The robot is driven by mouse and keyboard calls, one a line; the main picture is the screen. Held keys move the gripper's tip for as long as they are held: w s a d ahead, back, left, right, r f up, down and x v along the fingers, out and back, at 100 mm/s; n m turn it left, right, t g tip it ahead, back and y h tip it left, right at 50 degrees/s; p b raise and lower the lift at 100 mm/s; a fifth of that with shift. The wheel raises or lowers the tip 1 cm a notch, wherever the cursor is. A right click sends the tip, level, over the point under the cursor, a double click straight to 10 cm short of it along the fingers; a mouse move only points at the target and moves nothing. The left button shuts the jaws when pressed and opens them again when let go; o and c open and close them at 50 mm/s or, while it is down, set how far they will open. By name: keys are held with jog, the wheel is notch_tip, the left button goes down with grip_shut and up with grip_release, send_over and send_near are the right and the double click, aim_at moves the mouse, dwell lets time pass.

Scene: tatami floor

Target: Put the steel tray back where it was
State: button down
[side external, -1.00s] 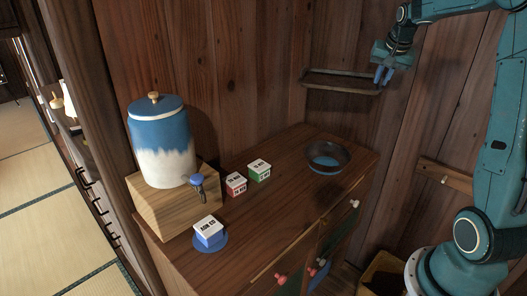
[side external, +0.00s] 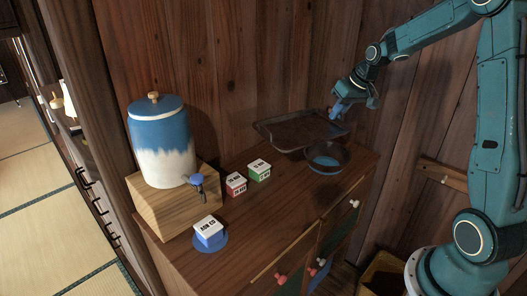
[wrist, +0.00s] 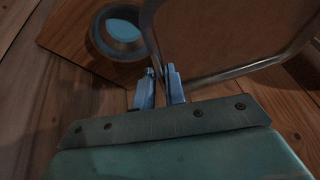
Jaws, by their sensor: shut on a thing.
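The steel tray (side external: 290,131) is a dark, shallow, rectangular tray with a raised rim. In the side external view it is in the air above the back of the cabinet top, close to the plank wall. My gripper (side external: 341,108) is shut on the tray's rim at its right end. In the wrist view the tray (wrist: 215,35) fills the upper right, and my gripper (wrist: 160,88) has its blue fingers at the rim. The fingertips' exact contact is dim there.
A dark round bowl (side external: 326,158) with a blue inside stands on the cabinet top (side external: 290,190) just below the tray. Red (side external: 236,184), green (side external: 259,170) and blue (side external: 209,232) boxes with white tops stand nearer. A blue-and-white dispenser (side external: 160,145) stands on a wooden block (side external: 160,205).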

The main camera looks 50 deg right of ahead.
aim_at(322, 127)
jog(key=a+f+n, duration=0.1)
jog(key=a, duration=0.1)
jog(key=a+f+n+y, duration=0.1)
jog(key=w+a+f+n, duration=0.1)
jog(key=a, duration=0.1)
jog(key=shift+a+y, duration=0.3)
jog(key=shift+a, duration=0.05)
notch_tip(322, 127, down, 16)
jog(key=shift+f, duration=0.1)
jog(key=shift+f, duration=1.85)
jog(key=c, duration=1.5)
grip_release()
jog(key=shift+f, duration=0.1)
jog(key=shift+o, duration=0.2)
jog(key=v, duration=1.2)
